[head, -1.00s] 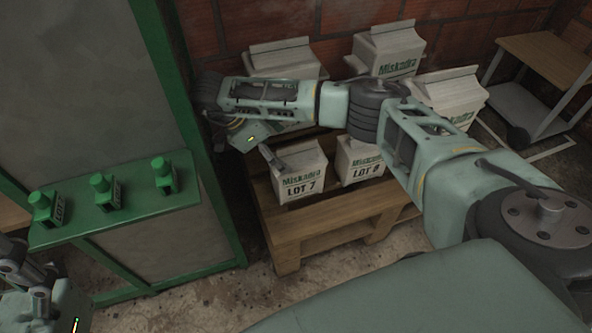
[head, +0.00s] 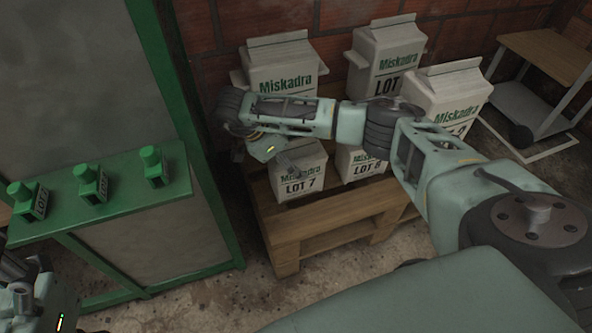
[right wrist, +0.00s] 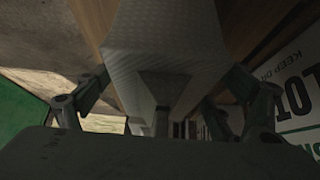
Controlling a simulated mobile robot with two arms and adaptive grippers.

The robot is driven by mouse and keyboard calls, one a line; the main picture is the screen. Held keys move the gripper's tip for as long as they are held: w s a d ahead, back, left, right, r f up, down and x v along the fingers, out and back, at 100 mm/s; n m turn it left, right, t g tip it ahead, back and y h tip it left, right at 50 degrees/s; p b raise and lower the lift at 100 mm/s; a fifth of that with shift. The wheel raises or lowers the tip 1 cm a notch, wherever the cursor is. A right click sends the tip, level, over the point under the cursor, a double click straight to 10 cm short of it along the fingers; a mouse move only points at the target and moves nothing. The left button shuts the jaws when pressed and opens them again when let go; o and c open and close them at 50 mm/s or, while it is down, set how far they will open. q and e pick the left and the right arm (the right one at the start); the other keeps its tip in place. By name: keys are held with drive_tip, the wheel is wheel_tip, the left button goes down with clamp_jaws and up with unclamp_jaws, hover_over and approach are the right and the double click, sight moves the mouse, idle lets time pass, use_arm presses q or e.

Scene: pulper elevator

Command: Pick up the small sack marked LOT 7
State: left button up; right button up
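The small white sack marked LOT 7 (head: 301,186) stands upright at the front left of a wooden pallet. My right gripper (head: 297,158) is at its top, coming from above and behind, and covers part of its upper edge. In the right wrist view the pale sack (right wrist: 165,35) fills the middle, with one finger of my right gripper (right wrist: 168,80) on each side. The fingers look spread, and I cannot tell whether they touch the sack. My left gripper (head: 20,290) is partly cut off at the lower left edge; its fingers are unclear.
A small LOT 8 sack (head: 360,165) stands just right of it. Larger Miskadra sacks (head: 283,72) stand behind on the pallet (head: 330,222). A green frame (head: 205,190) rises at left, with a shelf (head: 120,212) bearing three green bottle-like items. A trolley (head: 545,60) stands at right.

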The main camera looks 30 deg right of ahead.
drive_tip(key=c, duration=1.9)
drive_tip(key=shift+c, duration=0.5)
drive_tip(key=shift+r, duration=0.2)
